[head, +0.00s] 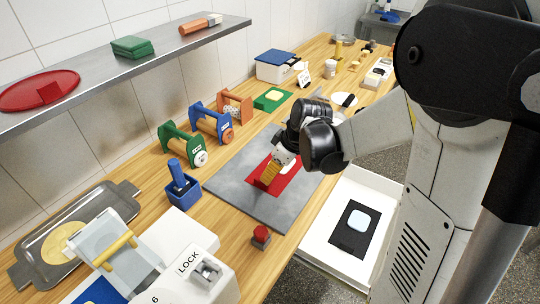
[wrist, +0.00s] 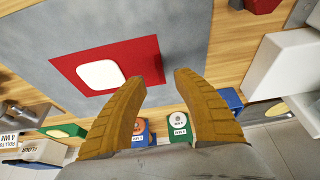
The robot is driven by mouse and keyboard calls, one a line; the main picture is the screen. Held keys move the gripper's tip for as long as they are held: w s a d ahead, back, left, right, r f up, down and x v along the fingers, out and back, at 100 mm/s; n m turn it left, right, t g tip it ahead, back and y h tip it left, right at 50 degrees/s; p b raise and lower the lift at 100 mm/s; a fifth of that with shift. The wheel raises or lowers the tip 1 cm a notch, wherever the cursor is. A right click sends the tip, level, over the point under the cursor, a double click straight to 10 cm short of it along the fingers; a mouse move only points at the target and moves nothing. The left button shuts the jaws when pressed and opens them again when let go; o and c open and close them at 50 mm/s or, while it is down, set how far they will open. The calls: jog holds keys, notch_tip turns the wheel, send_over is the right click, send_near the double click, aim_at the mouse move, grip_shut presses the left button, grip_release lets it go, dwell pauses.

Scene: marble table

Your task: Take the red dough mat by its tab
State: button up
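The red dough mat (head: 291,181) lies flat on the grey marble slab (head: 240,160), with a flat white piece of dough (head: 287,166) on it.
Green (head: 182,146), blue (head: 212,123) and orange (head: 236,105) roller stands line the slab's wall side. A blue holder (head: 183,192) and a red-topped knob (head: 261,236) stand near it. An open white drawer (head: 318,232) holds a black mat. A shelf (head: 150,65) hangs above.

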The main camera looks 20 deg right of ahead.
aim_at(263, 188)
jog(key=b+x, duration=0.1)
jog(key=x, duration=0.2)
jog(key=shift+s+d+f, duration=0.1)
jog(key=b+x, duration=0.1)
jog(key=x, duration=0.1)
jog(key=b+x, duration=0.1)
jog(key=x, duration=0.3)
jog(key=shift+w+b, duration=0.3)
jog(key=shift+b, duration=0.1)
jog(key=shift+r, duration=0.25)
grip_shut()
